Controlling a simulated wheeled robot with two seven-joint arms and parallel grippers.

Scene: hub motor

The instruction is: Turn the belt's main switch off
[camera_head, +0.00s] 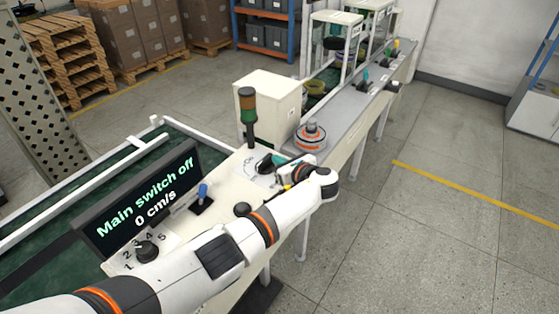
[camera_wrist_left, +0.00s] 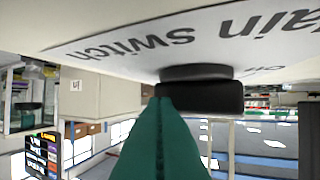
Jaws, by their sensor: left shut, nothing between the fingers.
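The main switch is a black rotary knob (camera_wrist_left: 205,97) on a pale plate lettered "Main Switch", upside down in the left wrist view. In the head view the knob (camera_head: 264,165) is on the belt's control panel, partly hidden by my gripper. My left gripper (camera_head: 279,161) is at the knob, its green fingers (camera_wrist_left: 164,108) shut with nothing between them. The fingertips overlap the knob's edge in the wrist view; I cannot tell whether they touch it. The display (camera_head: 145,205) reads "Main switch off" and "0 cm/s". My right gripper is not in view.
The panel also carries a blue-tipped lever (camera_head: 203,193), a numbered dial (camera_head: 147,251) and a signal lamp post (camera_head: 248,112). A white box (camera_head: 270,100) stands behind the knob. An orange-and-grey part (camera_head: 311,134) sits on the belt beyond. Open floor lies to the right.

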